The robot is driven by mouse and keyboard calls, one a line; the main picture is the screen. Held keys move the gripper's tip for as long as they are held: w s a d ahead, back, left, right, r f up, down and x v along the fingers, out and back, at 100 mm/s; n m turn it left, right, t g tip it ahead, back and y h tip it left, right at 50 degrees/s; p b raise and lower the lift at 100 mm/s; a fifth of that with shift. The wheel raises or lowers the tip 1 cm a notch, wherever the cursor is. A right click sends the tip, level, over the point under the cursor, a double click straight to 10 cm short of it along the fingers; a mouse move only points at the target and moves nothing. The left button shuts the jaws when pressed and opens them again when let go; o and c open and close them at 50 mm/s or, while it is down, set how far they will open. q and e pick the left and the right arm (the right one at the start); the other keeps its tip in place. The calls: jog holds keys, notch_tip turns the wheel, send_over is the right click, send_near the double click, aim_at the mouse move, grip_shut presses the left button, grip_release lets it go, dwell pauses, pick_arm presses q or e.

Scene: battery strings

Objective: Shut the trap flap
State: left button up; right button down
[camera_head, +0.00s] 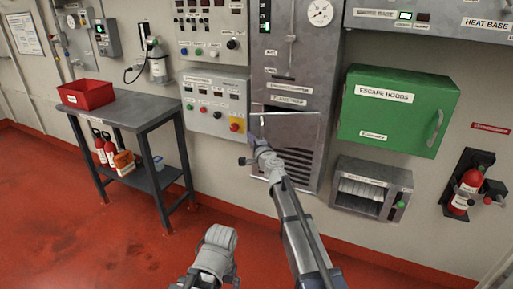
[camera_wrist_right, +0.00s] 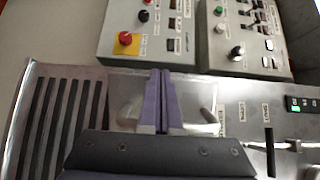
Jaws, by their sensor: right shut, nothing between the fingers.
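The trap flap (camera_head: 299,129) is a grey metal plate low on the tall grey cabinet, under a white label and above a louvred grille. A narrow dark strip runs along its top edge, and I cannot tell whether it sits flush. My right gripper (camera_head: 256,134) is in front of the flap's left part and hides some of it. In the right wrist view my right gripper (camera_wrist_right: 160,73) is shut and empty, with its fingers over the pale flap (camera_wrist_right: 126,88); contact is unclear. A piece of my left arm shows at the bottom, but its fingers do not.
A green escape-hood box (camera_head: 398,112) and a grey slotted box (camera_head: 371,188) are on the wall to the right. A control box (camera_head: 216,104) is left of the cabinet. A grey table (camera_head: 140,111) with a red bin (camera_head: 86,94) stands left. The red floor between is clear.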

pick_arm(q)
jog(key=shift+a, duration=0.2)
pick_arm(e)
jog(key=w+d, duration=0.2)
jog(key=w, duration=1.1)
jog(key=shift+w+d, duration=0.3)
jog(key=shift+d, duration=0.2)
pick_arm(q)
jog(key=shift+s+a, duration=0.1)
jog(key=shift+a, duration=0.6)
pick_arm(e)
jog(key=s+a, duration=0.8)
jog(key=s, duration=0.4)
jog(key=shift+s, duration=0.3)
